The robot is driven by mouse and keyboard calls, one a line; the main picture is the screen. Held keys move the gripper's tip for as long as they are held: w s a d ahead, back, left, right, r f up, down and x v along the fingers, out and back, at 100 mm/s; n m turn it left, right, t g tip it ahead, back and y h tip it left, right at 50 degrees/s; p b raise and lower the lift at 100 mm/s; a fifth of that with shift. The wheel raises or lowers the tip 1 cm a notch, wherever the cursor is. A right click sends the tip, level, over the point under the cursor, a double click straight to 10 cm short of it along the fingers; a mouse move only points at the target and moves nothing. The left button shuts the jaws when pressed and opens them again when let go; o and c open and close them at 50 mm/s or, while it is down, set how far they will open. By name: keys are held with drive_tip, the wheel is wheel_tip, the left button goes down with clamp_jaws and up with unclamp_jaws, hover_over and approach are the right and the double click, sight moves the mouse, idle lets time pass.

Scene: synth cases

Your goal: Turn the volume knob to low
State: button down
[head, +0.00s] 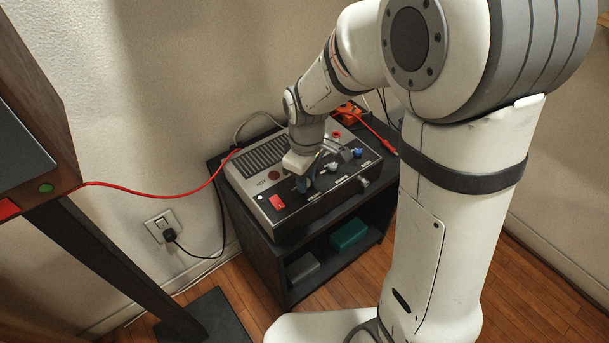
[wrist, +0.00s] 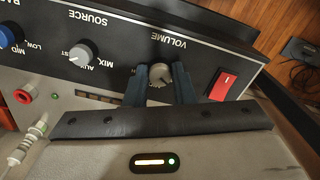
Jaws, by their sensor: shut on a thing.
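The volume knob (wrist: 158,74) is a small grey dial under the upside-down "VOLUME" label in the wrist view. My gripper (wrist: 160,84) has its blue-grey fingers on either side of the knob and is shut on it. Which way the knob's mark points is too small to tell, and the scale marks around it are partly hidden by the fingers. In the head view my gripper (head: 304,183) reaches down onto the front panel of the grey and black audio unit (head: 257,182), and it hides the volume knob there.
A red rocker switch (wrist: 222,85) sits close beside the volume knob. The grey source knob (wrist: 80,54) and a blue knob (wrist: 6,36) are on the other side. The unit stands on a black shelf (head: 278,262). A red cable (head: 160,187) runs to it from the left.

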drive_tip(key=shift+a, duration=0.1)
idle(0.4)
drive_tip(key=c, duration=1.2)
unclamp_jaws()
wheel_tip(320, 180, up, 8)
drive_tip(key=shift+f+p, duration=0.1)
drive_tip(key=shift+p, duration=1)
drive_tip(key=s+d+r+m+t+p, duration=0.1)
drive_tip(key=s+d+r+m+p, duration=0.2)
drive_tip(key=r, duration=0.4)
drive_tip(key=s+d+r+m+p, duration=0.4)
drive_tip(key=s+d+r+p, duration=0.1)
drive_tip(key=r+p, duration=0.3)
drive_tip(key=s+d+r+m+t+p, duration=0.1)
drive_tip(key=s+d+r+m+p, duration=0.3)
drive_tip(key=r+p, duration=0.2)
drive_tip(key=shift+s+d+r+t, duration=0.15)
drive_tip(key=shift+s+r+t, duration=0.2)
drive_tip(key=shift+r, duration=0.5)
